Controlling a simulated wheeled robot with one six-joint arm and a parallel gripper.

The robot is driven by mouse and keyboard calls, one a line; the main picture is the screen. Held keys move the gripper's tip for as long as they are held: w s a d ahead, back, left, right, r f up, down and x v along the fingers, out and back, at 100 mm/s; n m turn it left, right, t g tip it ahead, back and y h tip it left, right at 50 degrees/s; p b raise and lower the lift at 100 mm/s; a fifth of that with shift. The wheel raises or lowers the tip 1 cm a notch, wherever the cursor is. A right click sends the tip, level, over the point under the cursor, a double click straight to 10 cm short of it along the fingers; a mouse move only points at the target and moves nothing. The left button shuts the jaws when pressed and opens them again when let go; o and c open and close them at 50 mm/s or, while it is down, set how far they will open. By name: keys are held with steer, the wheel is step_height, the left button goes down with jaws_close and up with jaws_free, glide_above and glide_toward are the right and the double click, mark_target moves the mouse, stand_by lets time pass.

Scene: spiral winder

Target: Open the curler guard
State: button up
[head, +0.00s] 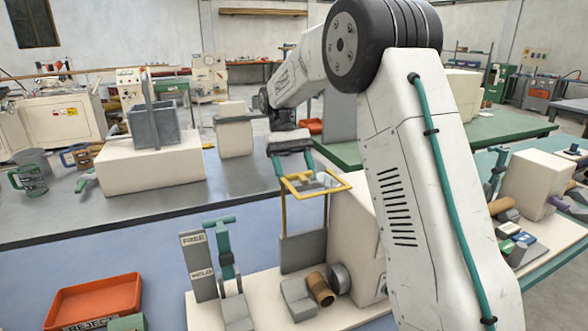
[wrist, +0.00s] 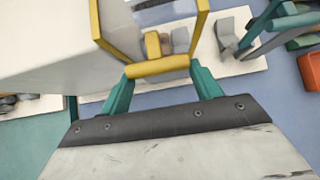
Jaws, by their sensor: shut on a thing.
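The curler guard is a yellow frame (head: 325,191) on the cream machine body (head: 355,232). Its upper part sticks out toward my arm, and yellow posts run down to a grey panel (head: 303,251). In the wrist view, the teal fingers (wrist: 160,78) are shut on the guard's yellow bar (wrist: 157,67). Side rails of the frame run up from that bar. A brown roller (head: 320,289) and a grey block (head: 298,299) sit below the guard. How far the guard is swung is hard to tell.
A teal-handled lever (head: 225,260) stands left of the guard beside grey plates marked FREE and HOLD. An orange reject tray (head: 95,302) lies at the lower left. My arm hides part of the machine's right side.

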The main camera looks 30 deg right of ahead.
steer(key=shift+w+f, duration=0.1)
steer(key=shift+f, duration=0.2)
steer(key=o, duration=1.1)
steer(key=shift+r, duration=0.15)
steer(key=s+a+r, duration=0.1)
steer(key=s+r, duration=0.1)
steer(key=s, duration=0.6)
steer(key=s+r, duration=0.3)
steer(key=s, duration=0.5)
steer(key=shift+a, duration=0.35)
steer(key=shift+w+f, duration=0.1)
